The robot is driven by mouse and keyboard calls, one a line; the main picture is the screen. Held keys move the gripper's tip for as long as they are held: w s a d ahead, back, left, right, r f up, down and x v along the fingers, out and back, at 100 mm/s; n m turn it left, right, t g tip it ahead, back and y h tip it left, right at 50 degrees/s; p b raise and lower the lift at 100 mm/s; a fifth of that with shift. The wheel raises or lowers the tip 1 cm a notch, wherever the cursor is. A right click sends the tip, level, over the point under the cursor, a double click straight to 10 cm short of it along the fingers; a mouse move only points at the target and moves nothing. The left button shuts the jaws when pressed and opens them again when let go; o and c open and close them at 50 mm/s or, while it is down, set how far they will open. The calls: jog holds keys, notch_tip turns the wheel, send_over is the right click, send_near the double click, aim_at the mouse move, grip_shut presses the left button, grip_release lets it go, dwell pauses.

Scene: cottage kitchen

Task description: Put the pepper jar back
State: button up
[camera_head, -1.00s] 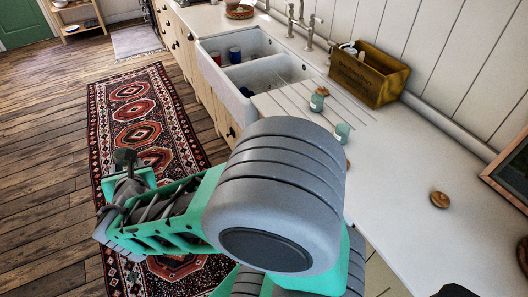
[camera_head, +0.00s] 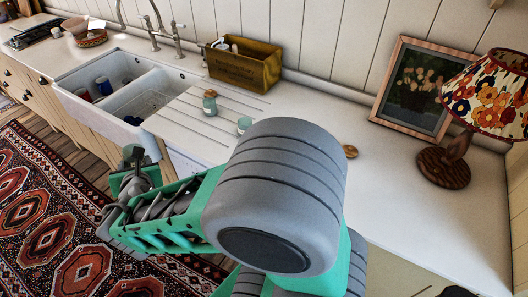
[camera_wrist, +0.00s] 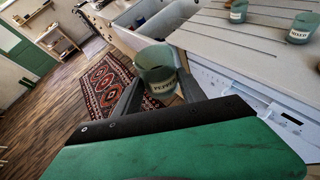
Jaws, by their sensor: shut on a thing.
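The pepper jar (camera_wrist: 156,72) is a small green jar with a pale label reading PEPPER. In the wrist view it sits between the two fingers of my gripper (camera_wrist: 158,92), which is shut on it. In the head view my gripper (camera_head: 130,165) is at the left, out over the rug side of the counter front. The pale blue-green jar (camera_head: 148,144) shows just beyond it. Two similar green jars (camera_head: 209,104) (camera_head: 244,124) stand on the ridged drainer right of the sink; they also show in the wrist view (camera_wrist: 238,11) (camera_wrist: 301,28).
A double white sink (camera_head: 125,92) with mugs is left of the drainer. A wooden box (camera_head: 243,66) stands behind the jars. A round wooden lid (camera_head: 350,151), a framed picture (camera_head: 412,92) and a lamp (camera_head: 447,165) are further right. The right counter is mostly clear.

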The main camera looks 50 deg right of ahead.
jog(key=s+d+f+m+g+h+b, duration=0.1)
jog(key=s+d+m+g+h, duration=0.3)
jog(key=d, duration=0.7)
jog(key=s+d+f+m+g+h+b, duration=0.1)
jog(key=s+d+m+g+h, duration=0.15)
jog(key=s+d, duration=0.55)
jog(key=s+d+m+g+h, duration=0.3)
jog(key=s+d+m+g, duration=0.45)
jog(key=s+d, duration=0.7)
jog(key=shift+y, duration=0.25)
jog(key=d+f, duration=0.3)
jog(key=d, duration=0.1)
jog(key=d+f, duration=0.3)
jog(key=d, duration=0.1)
jog(key=s+d+f, duration=0.1)
jog(key=d+f, duration=0.2)
jog(key=d, duration=0.1)
jog(key=shift+d+f, duration=0.1)
jog(key=shift+f, duration=0.1)
notch_tip(320, 180, down, 3)
jog(key=shift+d+r, duration=0.15)
jog(key=shift+r, duration=0.05)
jog(key=shift+w+f, duration=0.15)
jog(key=shift+f, duration=0.2)
